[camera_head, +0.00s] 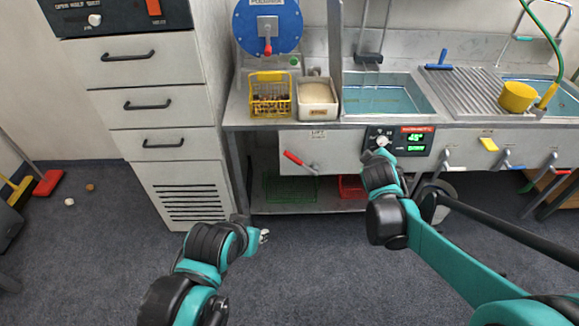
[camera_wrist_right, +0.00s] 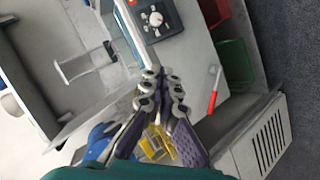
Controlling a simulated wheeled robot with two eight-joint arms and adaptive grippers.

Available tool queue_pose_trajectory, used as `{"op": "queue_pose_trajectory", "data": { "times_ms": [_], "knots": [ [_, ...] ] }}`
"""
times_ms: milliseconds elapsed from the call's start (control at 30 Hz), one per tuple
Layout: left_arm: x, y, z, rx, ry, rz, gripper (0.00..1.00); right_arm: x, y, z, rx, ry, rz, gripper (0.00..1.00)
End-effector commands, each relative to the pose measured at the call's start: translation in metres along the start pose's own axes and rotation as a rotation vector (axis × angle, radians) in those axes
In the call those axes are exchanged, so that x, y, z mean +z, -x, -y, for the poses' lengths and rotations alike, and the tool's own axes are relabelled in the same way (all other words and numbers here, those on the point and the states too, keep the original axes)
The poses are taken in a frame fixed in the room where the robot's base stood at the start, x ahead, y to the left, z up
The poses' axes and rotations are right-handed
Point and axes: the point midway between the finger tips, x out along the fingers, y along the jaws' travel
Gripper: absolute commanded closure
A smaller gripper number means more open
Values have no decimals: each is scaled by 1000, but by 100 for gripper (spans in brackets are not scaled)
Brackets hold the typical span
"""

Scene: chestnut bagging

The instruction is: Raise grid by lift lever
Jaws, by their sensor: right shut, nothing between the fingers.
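The lift lever (camera_head: 293,158) has a red handle and sits on the grey front panel, left of the control box, under a LIFT label. It also shows in the wrist view (camera_wrist_right: 213,101), right of the fingers and apart from them. A dark bracket on metal uprights (camera_head: 368,57) stands at the back of the water basin; I cannot tell whether it belongs to the grid. My right gripper (camera_head: 382,152) is in front of the control box, shut and empty, its fingers close together in the wrist view (camera_wrist_right: 159,76). My left gripper (camera_head: 264,236) is low over the floor, away from the counter; its fingers are too small to judge.
A control box (camera_head: 400,141) with a knob and green displays is behind my right gripper. A yellow basket (camera_head: 271,103) and a white tub (camera_head: 317,108) stand left of the basin (camera_head: 385,113). Green and red crates (camera_head: 290,187) sit on the lower shelf. A drawer cabinet stands left.

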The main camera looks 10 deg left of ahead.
Motion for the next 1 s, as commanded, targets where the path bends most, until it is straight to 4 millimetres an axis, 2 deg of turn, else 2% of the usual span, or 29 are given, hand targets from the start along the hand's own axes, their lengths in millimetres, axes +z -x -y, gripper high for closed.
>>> {"op": "queue_pose_trajectory", "data": {
  "times_ms": [33, 100, 167, 267, 367, 500, 700, 800, 900, 1000],
  "knots": [
    [1, -2, 0, 0, 0, 0, 68, -19, -26, 8, 24, 86, -29, 100],
    [2, -3, 0, 0, 0, 0, 68, -43, -56, 20, 63, 211, -65, 100],
    [2, -4, 0, 0, 0, 0, 68, -62, -81, 34, 98, 317, -96, 100],
    [4, -5, 0, 0, 0, 0, 68, -92, -119, 66, 161, 496, -147, 100],
    [5, -6, 0, 0, 0, 0, 68, -118, -152, 107, 227, 672, -197, 100],
    [6, -8, 0, 0, 0, 0, 68, -145, -189, 178, 329, 916, -263, 100],
    [8, -11, 0, 0, 0, 0, 68, -159, -215, 277, 465, 1198, -337, 100],
    [8, -11, 0, 0, 0, 0, 68, -160, -218, 312, 513, 1288, -359, 100],
    [8, -12, 0, 0, 0, 0, 68, -159, -220, 332, 543, 1341, -371, 100],
    [8, -12, 0, 0, 0, 0, 68, -159, -220, 340, 555, 1365, -376, 100]
  ]
}}
